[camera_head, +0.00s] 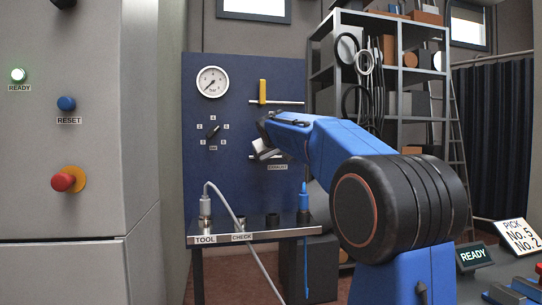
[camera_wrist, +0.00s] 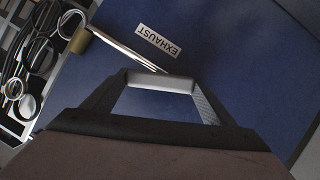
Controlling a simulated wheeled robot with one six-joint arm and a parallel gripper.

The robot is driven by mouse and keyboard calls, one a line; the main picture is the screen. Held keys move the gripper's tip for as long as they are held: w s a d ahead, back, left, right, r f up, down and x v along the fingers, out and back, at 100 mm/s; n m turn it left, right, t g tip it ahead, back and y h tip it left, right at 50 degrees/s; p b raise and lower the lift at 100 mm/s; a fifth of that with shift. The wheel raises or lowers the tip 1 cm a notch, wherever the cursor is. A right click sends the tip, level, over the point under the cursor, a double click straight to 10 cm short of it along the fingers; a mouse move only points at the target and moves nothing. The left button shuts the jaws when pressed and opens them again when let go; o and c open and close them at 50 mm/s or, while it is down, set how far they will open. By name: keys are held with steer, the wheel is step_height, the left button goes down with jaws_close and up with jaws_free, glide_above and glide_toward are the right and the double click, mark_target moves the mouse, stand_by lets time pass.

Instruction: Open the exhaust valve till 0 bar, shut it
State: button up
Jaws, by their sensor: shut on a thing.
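The blue panel (camera_head: 230,125) carries a round white pressure gauge (camera_head: 212,82); its dark needle is too small to read exactly. The EXHAUST label (camera_head: 277,167) is on the panel's lower right and also shows in the wrist view (camera_wrist: 158,41). My gripper (camera_head: 262,150) is at the panel just above and left of this label. In the wrist view its jaws (camera_wrist: 165,88) are shut at the end of a silver pipe (camera_wrist: 130,50). The exhaust valve's handle is hidden between the jaws, so its angle cannot be told.
A yellow valve handle (camera_head: 263,92) stands upright on a pipe above my gripper. A selector knob (camera_head: 213,132) is to its left. Below is a ledge (camera_head: 265,235) with TOOL and CHECK labels and hoses. A grey cabinet (camera_head: 100,150) with buttons stands left; a shelf rack (camera_head: 397,90) stands behind right.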

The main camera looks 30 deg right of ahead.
steer(key=n+h, duration=0.1)
steer(key=a+r+n+h, duration=0.1)
steer(key=n, duration=0.1)
steer(key=shift+w, duration=0.15)
steer(key=shift+w+a+r+n+h, duration=0.1)
steer(key=shift+a+n+h, duration=0.15)
steer(key=shift+n, duration=0.35)
steer(key=shift+a+n+h, duration=0.15)
steer(key=shift+n+h, duration=0.1)
steer(key=shift+n, duration=0.35)
steer(key=n, duration=0.1)
steer(key=a+n+t+h, duration=0.1)
steer(key=n, duration=0.2)
steer(key=shift+w+a+n+t+h, duration=0.2)
steer(key=shift+a+n+t+h, duration=0.1)
steer(key=shift+n+h, duration=0.1)
steer(key=o, duration=1.5)
steer(key=shift+a, duration=0.1)
